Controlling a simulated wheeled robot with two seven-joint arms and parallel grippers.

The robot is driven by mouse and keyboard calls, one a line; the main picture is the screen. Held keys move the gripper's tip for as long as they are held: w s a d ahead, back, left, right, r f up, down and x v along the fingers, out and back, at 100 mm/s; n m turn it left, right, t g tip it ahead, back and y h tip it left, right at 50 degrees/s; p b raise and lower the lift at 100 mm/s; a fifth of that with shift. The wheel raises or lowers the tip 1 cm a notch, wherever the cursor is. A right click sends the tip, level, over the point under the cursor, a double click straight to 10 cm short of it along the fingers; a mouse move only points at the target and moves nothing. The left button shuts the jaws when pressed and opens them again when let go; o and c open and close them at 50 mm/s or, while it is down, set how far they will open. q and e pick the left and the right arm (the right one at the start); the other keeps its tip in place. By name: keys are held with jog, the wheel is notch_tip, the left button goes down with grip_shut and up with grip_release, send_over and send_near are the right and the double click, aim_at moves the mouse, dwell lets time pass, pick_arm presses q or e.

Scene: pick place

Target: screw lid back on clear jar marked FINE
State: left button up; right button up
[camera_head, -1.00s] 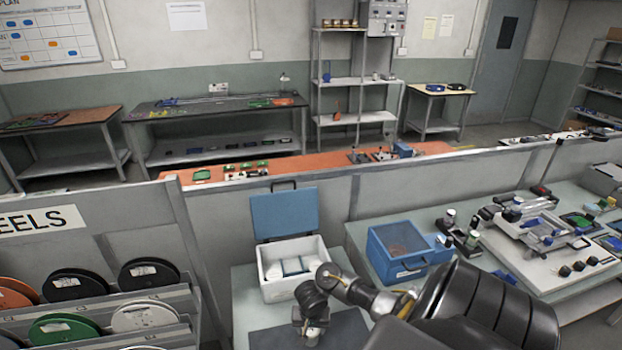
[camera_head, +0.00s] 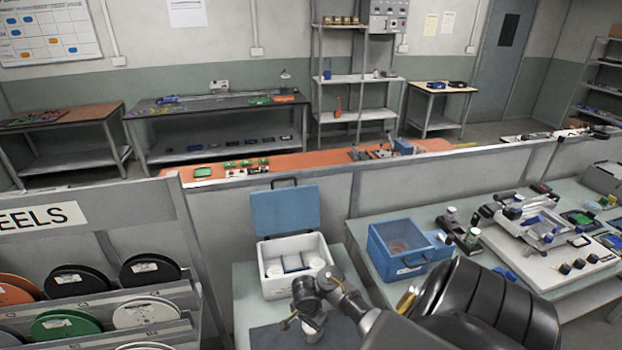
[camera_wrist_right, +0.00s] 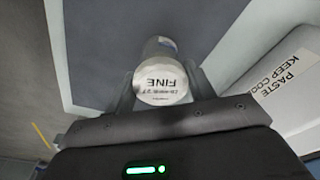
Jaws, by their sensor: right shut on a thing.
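The jar's white lid (camera_wrist_right: 163,88), printed FINE, faces the camera in the right wrist view. Part of the jar body (camera_wrist_right: 160,48) shows beyond the lid, narrowing away from me. My right gripper (camera_wrist_right: 161,82) is shut on the lid, one finger on each side. In the head view my right gripper (camera_head: 310,324) points down at the dark mat, with a small pale part of the jar or lid (camera_head: 316,323) between its fingers. I cannot tell how the lid's threads sit on the jar. My left gripper is not in view.
The jar is over a dark mat (camera_head: 268,339) on a pale bench (camera_head: 243,300). An open white cool box (camera_head: 275,284) with a blue lid (camera_head: 284,210) stands just behind. A blue bin (camera_head: 400,265) and a fixture (camera_head: 535,225) are to the right; reel racks (camera_head: 150,305) are left.

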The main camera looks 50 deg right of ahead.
jog(key=m, duration=0.3)
jog(key=shift+w+m, duration=0.1)
jog(key=shift+m, duration=0.4)
jog(key=m, duration=0.4)
jog(key=shift+g, duration=0.4)
jog(key=o, duration=0.9)
jog(key=shift+c, duration=0.6)
jog(key=shift+c, duration=0.7)
jog(key=shift+r, duration=0.1)
